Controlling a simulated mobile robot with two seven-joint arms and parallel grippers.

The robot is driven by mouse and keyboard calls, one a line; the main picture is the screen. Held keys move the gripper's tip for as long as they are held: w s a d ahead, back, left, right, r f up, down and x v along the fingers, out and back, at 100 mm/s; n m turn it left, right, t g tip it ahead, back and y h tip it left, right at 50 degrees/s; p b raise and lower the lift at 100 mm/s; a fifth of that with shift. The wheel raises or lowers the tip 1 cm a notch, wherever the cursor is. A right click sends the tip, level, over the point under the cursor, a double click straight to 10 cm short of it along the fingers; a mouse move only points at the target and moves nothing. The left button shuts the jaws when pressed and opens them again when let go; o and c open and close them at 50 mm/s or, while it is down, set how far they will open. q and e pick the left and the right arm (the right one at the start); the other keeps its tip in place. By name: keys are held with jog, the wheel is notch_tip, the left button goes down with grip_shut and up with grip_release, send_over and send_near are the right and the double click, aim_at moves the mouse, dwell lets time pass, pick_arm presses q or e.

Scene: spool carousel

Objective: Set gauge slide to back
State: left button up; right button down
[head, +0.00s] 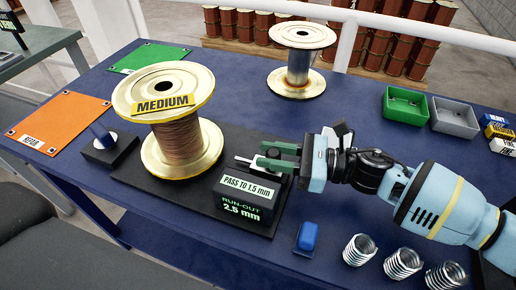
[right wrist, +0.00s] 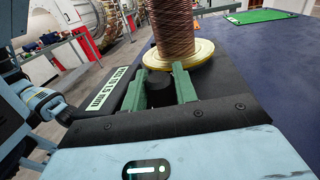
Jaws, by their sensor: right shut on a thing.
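The gauge stands on a black base plate (head: 150,185) beside the spool marked MEDIUM (head: 178,133). Its display block (head: 246,196) reads PASS TO 1.5 mm and RUN-OUT 2.5 mm. A pale probe tip (head: 243,159) points left toward the spool's lower flange; whether it touches is unclear. My right gripper (head: 275,158) has its green fingers around the gauge slide behind the display block. In the right wrist view a dark part of the slide (right wrist: 158,88) sits between the fingers (right wrist: 160,92), and the rest is hidden. My left gripper is not in view.
A second spool (head: 300,65) stands at the back. A green bin (head: 405,106) and a grey bin (head: 453,118) are at the right. A blue block (head: 307,237) and metal springs (head: 359,250) lie in front of my right arm. The blue table is clear between these.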

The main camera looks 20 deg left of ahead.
jog(key=shift+d, duration=0.25)
jog(key=c, duration=1.4)
grip_release()
jog(key=shift+o, duration=1.4)
jog(key=shift+d, duration=0.15)
